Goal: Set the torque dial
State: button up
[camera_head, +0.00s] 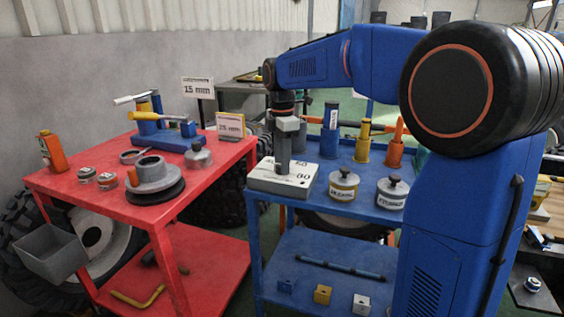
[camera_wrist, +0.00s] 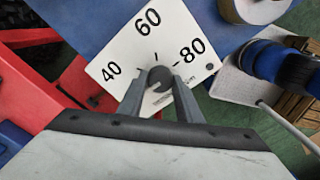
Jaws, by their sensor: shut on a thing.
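The torque dial is a pale box with a white face (camera_head: 270,186) on the front left corner of the blue cart. In the wrist view its white face (camera_wrist: 137,33) shows the numbers 40, 60 and 80 with tick marks. A dark round knob (camera_wrist: 160,77) with a light pointer line sits at the face's lower middle. My gripper (camera_wrist: 159,90) reaches down over the dial, with its two grey fingers on either side of the knob, shut on it. In the head view my gripper (camera_head: 283,165) points straight down and hides the knob.
A red cart (camera_head: 100,215) with a hub, tins and a vise is at left. A "15 mm" sign (camera_head: 198,88) stands behind.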

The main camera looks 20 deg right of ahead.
jog(key=shift+r+n, duration=0.1)
jog(key=shift+n, duration=0.3)
jog(key=o, duration=1)
jog(key=shift+o, duration=0.2)
notch_tip(320, 180, up, 17)
jog(key=shift+r, duration=0.15)
